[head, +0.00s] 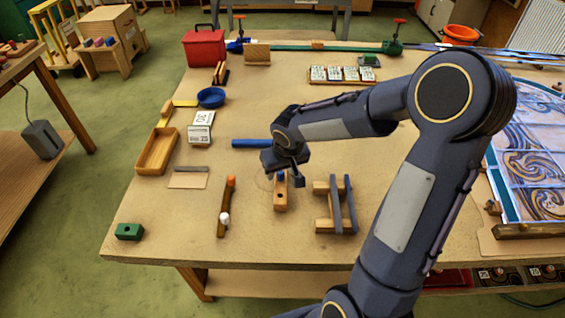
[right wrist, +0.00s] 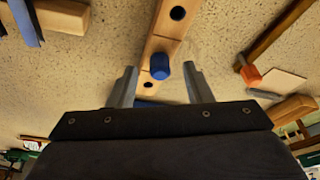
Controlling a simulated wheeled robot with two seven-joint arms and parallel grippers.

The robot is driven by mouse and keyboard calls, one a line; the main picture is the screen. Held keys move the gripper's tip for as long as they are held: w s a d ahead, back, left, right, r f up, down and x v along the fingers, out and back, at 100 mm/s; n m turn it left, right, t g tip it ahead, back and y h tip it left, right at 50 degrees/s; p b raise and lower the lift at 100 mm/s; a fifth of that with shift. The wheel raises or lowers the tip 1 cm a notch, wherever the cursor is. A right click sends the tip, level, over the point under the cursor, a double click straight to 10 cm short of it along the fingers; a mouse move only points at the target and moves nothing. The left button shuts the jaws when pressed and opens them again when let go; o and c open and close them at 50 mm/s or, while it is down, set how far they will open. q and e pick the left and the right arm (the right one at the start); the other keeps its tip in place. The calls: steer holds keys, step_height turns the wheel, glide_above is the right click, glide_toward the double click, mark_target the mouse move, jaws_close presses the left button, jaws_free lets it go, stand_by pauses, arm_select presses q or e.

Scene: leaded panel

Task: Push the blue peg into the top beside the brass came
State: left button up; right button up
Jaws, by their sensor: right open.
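The blue peg (head: 281,177) stands upright in a light wooden block (head: 280,200) that has dark holes, in the middle of the bench top (head: 160,225). My right gripper (head: 284,171) is above the block, fingers pointing down and open. In the right wrist view the blue peg (right wrist: 161,70) shows between and just beyond the two open fingers (right wrist: 158,78), with a clear gap on each side. The leaded panel (head: 540,150) lies at the far right. I cannot pick out the brass came with certainty. My left gripper is out of view.
A slotted wooden stand (head: 323,208) with dark bars is right of the block. A stick with orange and white ends (head: 226,205) lies left. A blue rod (head: 251,143) lies behind. A green block (head: 130,231) sits front left; bare top surrounds it.

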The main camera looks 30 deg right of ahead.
steer(key=shift+w+f, duration=0.1)
steer(key=shift+f, duration=0.3)
steer(key=shift+c, duration=0.5)
jaws_close()
